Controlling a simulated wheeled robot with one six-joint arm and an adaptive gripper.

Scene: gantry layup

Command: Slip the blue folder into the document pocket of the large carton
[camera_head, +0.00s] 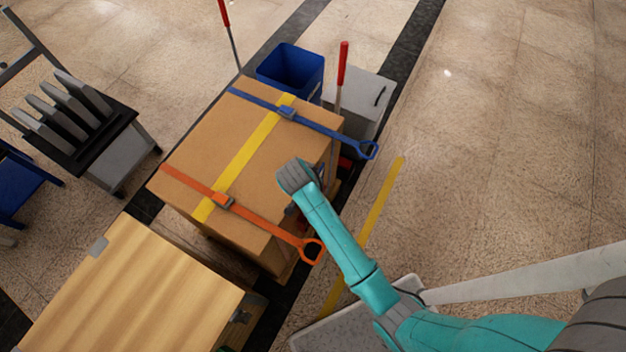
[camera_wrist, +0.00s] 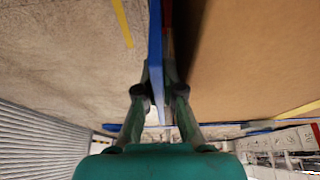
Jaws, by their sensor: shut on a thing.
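The large carton (camera_head: 190,165) is brown, with yellow tape over its top and a blue and an orange strap. My gripper (camera_wrist: 158,85) is shut on the blue folder (camera_wrist: 155,35), which shows edge-on as a thin upright strip beside that face. A dark strip with a red edge lies between folder and carton; I cannot tell whether it is the document pocket, or whether the folder touches it.
A blue bin (camera_head: 290,68) and a grey box (camera_head: 362,100) stand behind the carton. A wooden-topped crate (camera_head: 130,290) is at the front left. Red-handled poles (camera_head: 343,65) rise near the carton. The orange strap's loop (camera_head: 312,250) juts out near my arm. Floor to the right is clear.

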